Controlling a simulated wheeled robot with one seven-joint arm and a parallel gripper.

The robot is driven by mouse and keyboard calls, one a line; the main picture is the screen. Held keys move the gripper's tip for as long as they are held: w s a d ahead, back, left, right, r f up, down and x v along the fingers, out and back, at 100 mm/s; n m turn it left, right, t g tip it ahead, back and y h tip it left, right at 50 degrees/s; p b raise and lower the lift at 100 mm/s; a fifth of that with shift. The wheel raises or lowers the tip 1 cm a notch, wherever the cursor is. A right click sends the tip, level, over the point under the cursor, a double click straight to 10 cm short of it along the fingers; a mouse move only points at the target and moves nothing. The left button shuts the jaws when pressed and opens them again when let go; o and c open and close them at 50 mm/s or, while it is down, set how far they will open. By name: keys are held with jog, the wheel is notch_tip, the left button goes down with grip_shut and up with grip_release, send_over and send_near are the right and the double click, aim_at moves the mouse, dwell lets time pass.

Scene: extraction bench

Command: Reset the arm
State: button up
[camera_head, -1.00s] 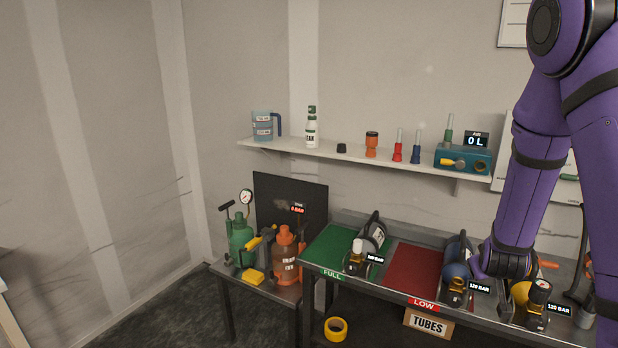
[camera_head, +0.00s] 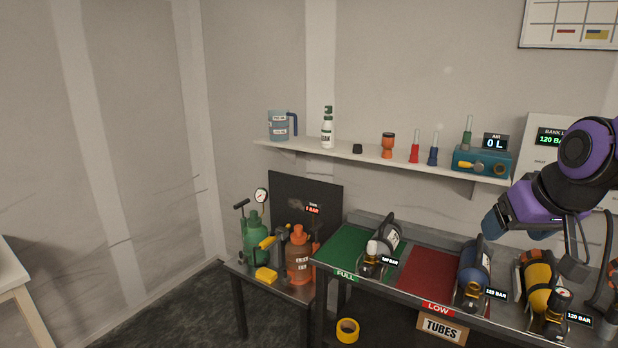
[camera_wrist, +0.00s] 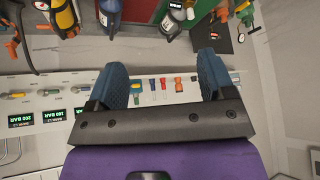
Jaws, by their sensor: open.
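My arm is purple and black and reaches in from the right in the head view. My gripper (camera_head: 496,222) is raised above the right part of the bench, in front of the wall. In the wrist view its two blue pads (camera_wrist: 160,85) stand wide apart with nothing between them. Below it, a blue cylinder (camera_head: 473,268) lies beside the red LOW mat (camera_head: 420,280), and a yellow cylinder (camera_head: 538,275) lies farther right.
The wall shelf (camera_head: 350,155) holds a blue jug (camera_head: 279,126), a white bottle, coloured tubes and a teal box (camera_head: 482,162). A side table holds a green sprayer (camera_head: 256,238) and an orange sprayer (camera_head: 299,255). A yellow tape roll (camera_head: 347,330) lies below. The left side is open.

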jog(key=s+a+r, duration=0.1)
jog(key=s+r, duration=0.1)
jog(key=s, duration=0.4)
jog(key=s+a+r+g, duration=0.1)
jog(key=s+r, duration=0.1)
jog(key=s, duration=0.5)
jog(key=shift+s+a+r, duration=0.15)
jog(key=shift+a+r, duration=0.1)
jog(key=shift+r, duration=0.1)
